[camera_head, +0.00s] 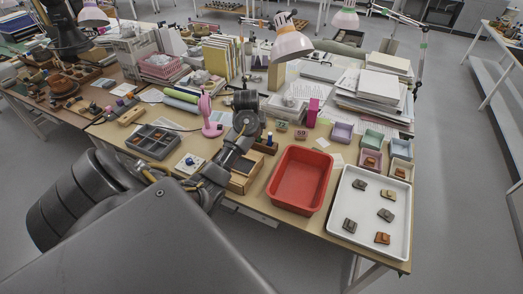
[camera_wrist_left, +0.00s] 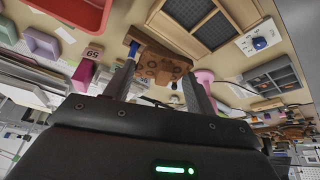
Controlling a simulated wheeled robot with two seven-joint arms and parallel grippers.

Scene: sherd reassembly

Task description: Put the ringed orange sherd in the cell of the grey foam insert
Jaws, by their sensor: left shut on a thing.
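The ringed orange sherd (camera_wrist_left: 160,66), brown-orange with dark ring marks, is between the two fingers of my left gripper (camera_wrist_left: 158,85) in the left wrist view. The gripper is shut on it and holds it up over the table. In the head view my left gripper (camera_head: 245,106) is a dark shape over the middle of the table; its fingertips and the sherd cannot be made out. The grey foam insert (camera_head: 153,141), with several cells, lies on the table left of the gripper. It also shows at the right of the left wrist view (camera_wrist_left: 273,78). My right gripper is not in view.
A red bin (camera_head: 299,180) and a white tray (camera_head: 371,211) with several sherds stand at the right. A pink lamp-like stand (camera_head: 209,116) is between insert and gripper. A white board with a blue knob (camera_head: 190,162) lies near the insert. Papers and books fill the back.

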